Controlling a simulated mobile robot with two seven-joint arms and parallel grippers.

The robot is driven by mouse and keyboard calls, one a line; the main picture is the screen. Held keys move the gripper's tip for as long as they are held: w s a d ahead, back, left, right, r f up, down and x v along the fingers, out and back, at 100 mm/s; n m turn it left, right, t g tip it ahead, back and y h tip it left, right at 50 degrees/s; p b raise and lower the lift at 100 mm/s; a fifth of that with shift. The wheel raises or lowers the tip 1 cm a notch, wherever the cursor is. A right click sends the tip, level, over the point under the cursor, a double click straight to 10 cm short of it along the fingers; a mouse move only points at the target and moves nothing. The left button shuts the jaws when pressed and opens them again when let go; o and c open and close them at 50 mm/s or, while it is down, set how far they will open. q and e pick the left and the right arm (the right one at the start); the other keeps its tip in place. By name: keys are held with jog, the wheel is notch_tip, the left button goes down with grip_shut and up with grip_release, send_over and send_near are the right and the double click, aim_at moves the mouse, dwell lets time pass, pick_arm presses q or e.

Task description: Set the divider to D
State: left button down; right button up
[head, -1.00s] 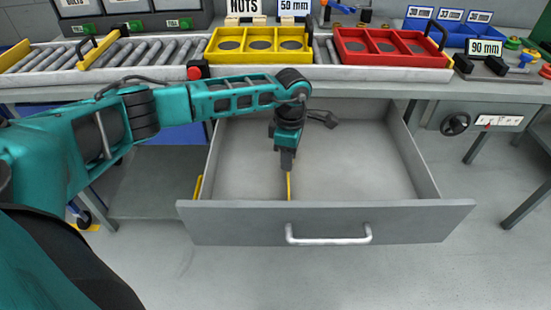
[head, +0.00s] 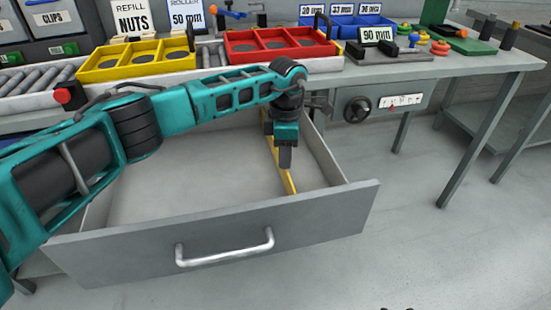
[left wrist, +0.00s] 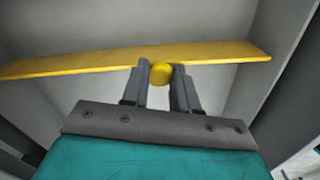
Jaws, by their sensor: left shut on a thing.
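The yellow divider (head: 291,183) stands as a thin strip inside the open grey drawer (head: 210,232), running front to back near the drawer's right wall. My left gripper (head: 286,164) reaches down into the drawer and covers part of the divider. In the left wrist view the divider (left wrist: 215,53) crosses the picture, and its round yellow knob (left wrist: 161,73) sits between the fingers of my left gripper (left wrist: 161,78), which is shut on it. No letter marks for divider positions are readable.
A black handwheel (head: 357,109) is right of the drawer. The drawer's left and middle floor is empty.

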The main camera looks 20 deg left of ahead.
pick_arm(q)
jog(key=shift+w+d, duration=0.25)
jog(key=shift+d, duration=0.25)
jog(key=c, duration=0.9)
grip_release()
jog(key=shift+o, duration=0.2)
jog(key=shift+r, duration=0.5)
notch_tip(320, 180, up, 12)
jog(key=p, duration=0.2)
jog(key=shift+f, duration=0.1)
